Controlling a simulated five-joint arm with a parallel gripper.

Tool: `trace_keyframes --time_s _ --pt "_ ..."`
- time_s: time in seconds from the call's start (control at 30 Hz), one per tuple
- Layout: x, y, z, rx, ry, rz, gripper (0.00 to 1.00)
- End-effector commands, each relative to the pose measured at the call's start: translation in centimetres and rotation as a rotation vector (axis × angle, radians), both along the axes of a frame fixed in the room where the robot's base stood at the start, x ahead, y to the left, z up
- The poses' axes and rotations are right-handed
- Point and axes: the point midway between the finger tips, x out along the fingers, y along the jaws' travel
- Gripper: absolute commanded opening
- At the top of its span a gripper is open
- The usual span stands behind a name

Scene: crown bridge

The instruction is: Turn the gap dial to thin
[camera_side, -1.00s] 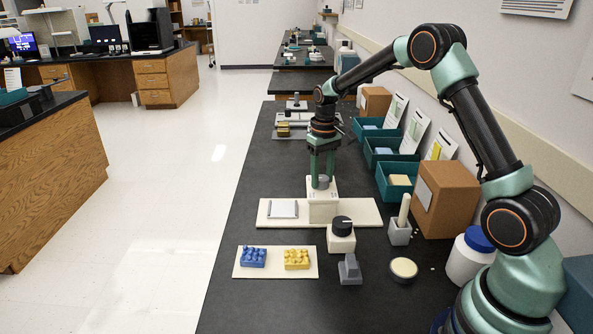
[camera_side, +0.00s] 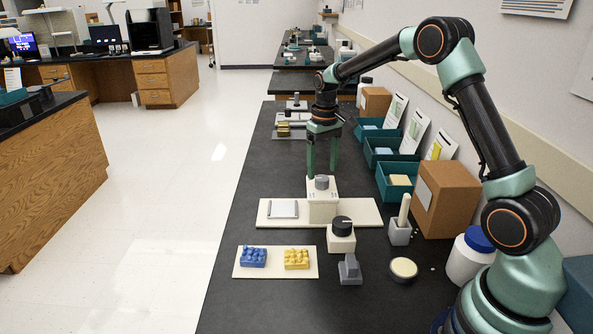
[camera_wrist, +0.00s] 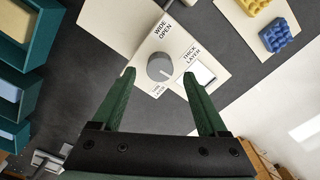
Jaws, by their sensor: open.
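The gap dial (camera_side: 321,182) is a grey round knob on top of a cream block (camera_side: 322,208). In the wrist view the dial (camera_wrist: 160,66) has labels around it: WIDE OPEN at the top, THICK LAYER at the right, THIN LAYER below. A small light mark on the dial seems to face the lower right, between THICK LAYER and THIN LAYER; it is too small to be sure. My gripper (camera_side: 322,168) is open, with its fingers pointing down just above the dial. In the wrist view my gripper (camera_wrist: 158,73) has a fingertip on either side of the dial, apart from it.
A black knob on a cream box (camera_side: 342,229) stands in front. A board (camera_side: 275,272) holds blue and yellow toothed blocks. A grey stand (camera_side: 349,270), a round pot (camera_side: 403,269) and a brush holder (camera_side: 400,232) are nearby. Teal bins (camera_side: 395,183) line the right.

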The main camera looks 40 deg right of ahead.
Motion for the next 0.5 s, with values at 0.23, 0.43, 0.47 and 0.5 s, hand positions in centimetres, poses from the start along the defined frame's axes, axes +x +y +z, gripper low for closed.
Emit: trace_keyframes --time_s 0.23,0.43,0.47,0.5 --pt "0.1 0.0 5.3 -0.001 -0.005 0.0 0.76" --pt "0.1 0.0 8.1 -0.001 -0.003 -0.001 0.76" --pt "0.0 0.0 8.3 0.0 -0.002 -0.001 0.76" --pt "0.0 0.0 8.6 0.0 -0.001 -0.001 0.76"
